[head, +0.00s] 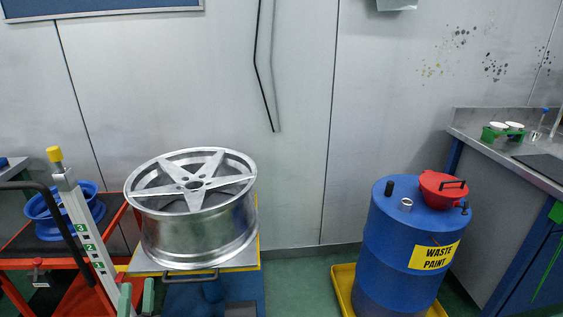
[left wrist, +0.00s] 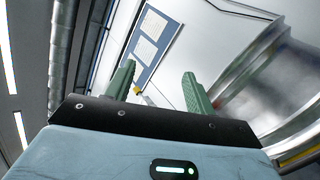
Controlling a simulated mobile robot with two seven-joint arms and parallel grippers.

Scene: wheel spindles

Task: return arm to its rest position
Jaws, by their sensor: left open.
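My left gripper (head: 137,300) shows at the bottom edge of the head view, with two green fingers apart and nothing between them. It is in front of and below a silver five-spoke wheel (head: 200,238), apart from it. The wheel lies flat, spokes up, on a stand with a yellow-edged plate (head: 245,263). In the left wrist view my open gripper (left wrist: 158,88) points up past the wheel (left wrist: 262,88), which is at the right. My right gripper is not in view.
A numbered grey post (head: 84,228) with a yellow cap stands close left of the gripper. A red cart (head: 70,288) holds a blue rim (head: 42,212). A blue waste-paint drum (head: 385,245) stands in a yellow tray (head: 342,280). A workbench (head: 500,150) is at right.

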